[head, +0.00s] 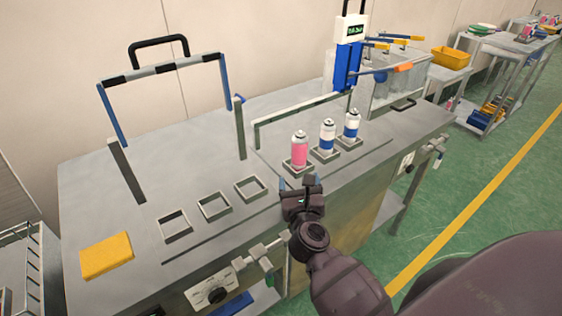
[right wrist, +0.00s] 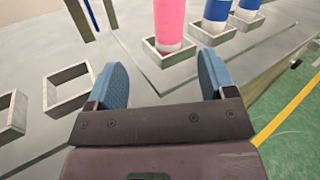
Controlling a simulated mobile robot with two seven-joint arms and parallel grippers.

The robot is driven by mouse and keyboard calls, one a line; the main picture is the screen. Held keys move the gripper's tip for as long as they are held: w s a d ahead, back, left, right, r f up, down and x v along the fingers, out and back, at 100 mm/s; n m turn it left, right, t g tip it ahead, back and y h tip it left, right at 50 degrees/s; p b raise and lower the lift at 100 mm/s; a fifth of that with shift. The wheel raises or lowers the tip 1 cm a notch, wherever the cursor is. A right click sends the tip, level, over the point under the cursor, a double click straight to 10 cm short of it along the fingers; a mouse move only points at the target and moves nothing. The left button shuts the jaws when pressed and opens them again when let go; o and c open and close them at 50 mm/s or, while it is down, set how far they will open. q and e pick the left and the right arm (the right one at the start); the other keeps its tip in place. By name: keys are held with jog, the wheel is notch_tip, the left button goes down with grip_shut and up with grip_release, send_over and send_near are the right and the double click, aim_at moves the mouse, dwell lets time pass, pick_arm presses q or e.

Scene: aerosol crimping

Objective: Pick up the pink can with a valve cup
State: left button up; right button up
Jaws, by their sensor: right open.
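The pink can (head: 299,152) stands upright in a square metal holder on the workbench, with a pale top. In the right wrist view the lower part of the pink can (right wrist: 169,22) stands in its holder (right wrist: 166,59), and its top is out of the picture. My right gripper (head: 297,183) is open and empty just in front of the pink can. In the right wrist view its two blue fingers (right wrist: 162,85) are spread apart, with the can beyond them and slightly above in the picture. My left gripper is not in view.
Two blue and white cans (head: 327,137) (head: 351,125) stand in holders to the right of the pink can. Several empty square holders (head: 213,206) are to the left. A yellow block (head: 106,256) lies at the bench's left. A blue and white device (head: 347,62) stands behind.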

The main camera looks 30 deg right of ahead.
aim_at(300, 159)
jog(key=shift+s+d+f+m+h, duration=0.2)
jog(key=shift+d+m+h, duration=0.1)
jog(key=shift+m, duration=0.4)
jog(key=shift+d+f+m+g, duration=0.1)
jog(key=shift+d+m+g, duration=0.2)
jog(key=shift+d, duration=0.05)
jog(key=shift+w+d, duration=0.25)
jog(key=x, duration=0.4)
jog(key=shift+w, duration=0.2)
jog(key=shift+w+d+r, duration=0.2)
jog(key=shift+w+d, duration=0.05)
jog(key=shift+w, duration=0.4)
jog(key=shift+x, duration=2.25)
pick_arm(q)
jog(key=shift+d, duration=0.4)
pick_arm(e)
jog(key=shift+a+r, duration=0.1)
jog(key=shift+r, duration=0.05)
jog(key=shift+c, duration=0.4)
